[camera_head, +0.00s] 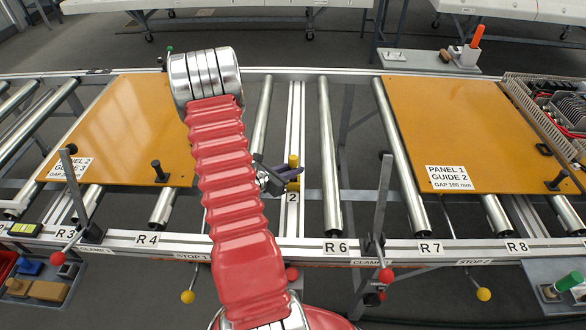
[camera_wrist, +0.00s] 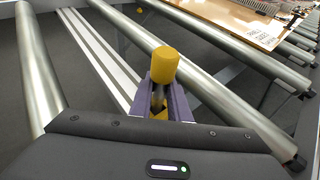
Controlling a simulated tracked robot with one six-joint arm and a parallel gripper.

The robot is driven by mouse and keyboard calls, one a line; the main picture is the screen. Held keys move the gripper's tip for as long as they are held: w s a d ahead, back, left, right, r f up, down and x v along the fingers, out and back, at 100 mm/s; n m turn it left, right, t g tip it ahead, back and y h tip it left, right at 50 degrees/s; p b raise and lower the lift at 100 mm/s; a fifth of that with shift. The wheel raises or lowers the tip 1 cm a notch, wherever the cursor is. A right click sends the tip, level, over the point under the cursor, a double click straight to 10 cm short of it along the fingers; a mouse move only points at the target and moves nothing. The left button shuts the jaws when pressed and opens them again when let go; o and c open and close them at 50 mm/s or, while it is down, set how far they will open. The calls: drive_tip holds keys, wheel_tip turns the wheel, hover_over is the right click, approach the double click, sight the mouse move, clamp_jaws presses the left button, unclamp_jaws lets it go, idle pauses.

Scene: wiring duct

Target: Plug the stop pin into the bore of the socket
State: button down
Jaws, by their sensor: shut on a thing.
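My gripper (camera_head: 287,173) is over the pale twin rail between the rollers, right of my red arm in the head view. Its purple fingers show in the wrist view (camera_wrist: 161,100), shut on the stop pin. The pin's yellow cylindrical head (camera_wrist: 165,65) stands above the fingers and also shows in the head view (camera_head: 293,160). Part of its metal shank shows between the fingers. A yellow part (camera_head: 293,186) shows just below the fingers, above a label reading 2. I cannot tell whether it belongs to the pin or the socket. The bore is hidden.
Orange panels lie left (camera_head: 125,125) and right (camera_head: 460,130) on the rollers. A bare roller (camera_head: 329,160) stands right of my gripper. Upright clamp levers with red knobs stand along the front rail (camera_head: 300,253). A wire tray (camera_head: 555,105) is at far right.

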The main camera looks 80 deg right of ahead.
drive_tip(key=shift+f, duration=0.8)
drive_tip(key=c, duration=1.6)
unclamp_jaws()
drive_tip(key=shift+a, duration=0.1)
drive_tip(key=v, duration=1.3)
drive_tip(key=shift+w+a+r, duration=0.1)
drive_tip(key=shift+w+a, duration=0.1)
drive_tip(key=shift+w, duration=0.05)
